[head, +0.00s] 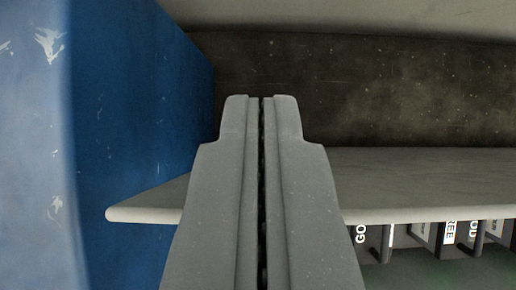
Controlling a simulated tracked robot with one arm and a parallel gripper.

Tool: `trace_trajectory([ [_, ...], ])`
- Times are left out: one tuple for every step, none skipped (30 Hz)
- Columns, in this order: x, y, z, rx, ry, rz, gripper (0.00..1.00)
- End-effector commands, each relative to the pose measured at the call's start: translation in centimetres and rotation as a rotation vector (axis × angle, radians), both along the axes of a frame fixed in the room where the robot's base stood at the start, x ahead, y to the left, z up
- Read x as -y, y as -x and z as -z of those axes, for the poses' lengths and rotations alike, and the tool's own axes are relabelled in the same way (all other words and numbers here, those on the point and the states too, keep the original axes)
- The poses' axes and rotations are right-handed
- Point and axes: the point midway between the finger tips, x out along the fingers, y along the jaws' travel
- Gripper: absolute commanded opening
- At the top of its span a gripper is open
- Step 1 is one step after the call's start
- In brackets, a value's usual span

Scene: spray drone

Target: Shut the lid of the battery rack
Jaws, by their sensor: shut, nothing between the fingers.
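My gripper (262,100) is in the middle of the head view, with its two grey fingers pressed together and nothing between them. A pale grey flat panel (430,185), which looks like the battery rack's lid, spans from left of my fingers to the right edge. My fingers cover part of it; I cannot tell whether they touch it. Below its front edge, at the lower right, are dark battery units (400,240) with white labels and black handles. The panel hides their upper parts. No hinge shows.
A scuffed blue wall (140,110) stands close on the left, beside the panel's left end. A dark, stained surface (380,90) lies behind the panel. A pale surface (350,15) crosses the top. There is open space above the panel to the right of my fingers.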

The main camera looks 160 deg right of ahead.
Motion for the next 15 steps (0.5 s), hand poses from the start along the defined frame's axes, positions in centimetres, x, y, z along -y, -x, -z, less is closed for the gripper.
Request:
trace_trajectory([
  [0.1,0.3,0.0,-0.003,0.001,0.0,0.0],
  [0.1,0.5,0.1,-0.003,0.001,0.0,0.0],
  [0.2,0.7,0.0,-0.003,0.001,0.0,0.0],
  [0.2,0.8,0.0,-0.002,0.001,0.0,0.0],
  [0.3,1.0,-0.1,-0.002,0.001,0.0,0.0],
  [0.4,1.1,-0.1,-0.002,0.001,0.0,0.0],
  [0.4,1.3,-0.1,-0.003,0.001,0.0,0.0],
  [0.5,1.4,-0.1,-0.003,0.002,0.001,0.0],
  [0.5,1.5,-0.1,-0.004,0.002,0.001,0.0],
  [0.6,1.6,-0.1,-0.004,0.002,0.001,0.0],
  [0.6,1.7,-0.1,-0.004,0.002,0.001,0.0],
  [0.6,1.8,-0.1,-0.003,0.001,0.001,0.0],
  [0.6,1.8,-0.1,-0.003,0.001,0.001,0.0],
  [0.7,1.8,-0.1,-0.002,0.001,0.001,0.0],
  [0.7,1.8,-0.1,-0.002,0.001,0.001,0.0],
])
